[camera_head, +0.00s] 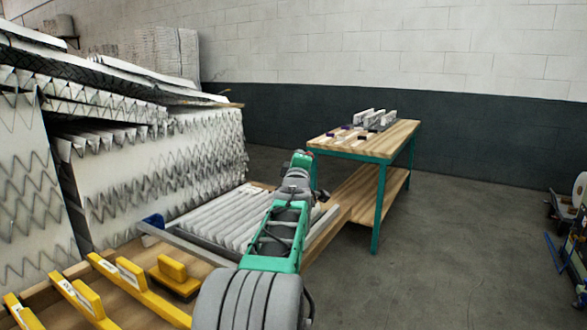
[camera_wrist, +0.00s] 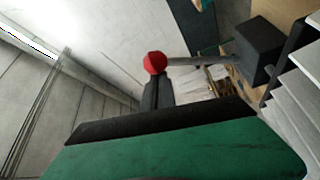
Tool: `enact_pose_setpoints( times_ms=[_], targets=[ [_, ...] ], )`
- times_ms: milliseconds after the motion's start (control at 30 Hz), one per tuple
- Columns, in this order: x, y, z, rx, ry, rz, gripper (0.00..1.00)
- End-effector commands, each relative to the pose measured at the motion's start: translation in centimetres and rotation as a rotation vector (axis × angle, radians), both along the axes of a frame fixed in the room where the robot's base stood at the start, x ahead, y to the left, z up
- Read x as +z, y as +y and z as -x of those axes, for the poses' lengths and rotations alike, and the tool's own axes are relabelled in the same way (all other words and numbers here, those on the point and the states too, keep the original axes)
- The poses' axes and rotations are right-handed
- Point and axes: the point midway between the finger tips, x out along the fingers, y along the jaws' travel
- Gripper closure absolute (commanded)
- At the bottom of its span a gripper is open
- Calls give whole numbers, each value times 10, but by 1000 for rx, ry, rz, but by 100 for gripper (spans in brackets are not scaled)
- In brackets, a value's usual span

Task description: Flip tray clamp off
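A thin grey bar runs right from the knob toward a dark block (camera_wrist: 258,48). In the head view, a metal-edged tray (camera_head: 186,246) holds white pleated filters (camera_head: 225,215). My arm reaches over its right side, with my gripper (camera_head: 301,160) at the far end and a small red spot beside it.
A green-legged wooden table (camera_head: 375,145) with small parts stands behind. Large stacked pleated filters (camera_head: 160,165) rise at left. Yellow blocks (camera_head: 172,268) and bars lie on the wooden surface at front left. The floor (camera_head: 450,250) at right is mostly clear.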

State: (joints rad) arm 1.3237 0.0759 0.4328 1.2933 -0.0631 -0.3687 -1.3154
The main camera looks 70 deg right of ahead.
Motion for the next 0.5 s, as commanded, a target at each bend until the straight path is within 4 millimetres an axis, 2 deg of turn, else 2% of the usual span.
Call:
enact_pose_setpoints(
  times_ms=[500],
  targets=[
    [-4,0,9,-7,5,-1,100]
  ],
)
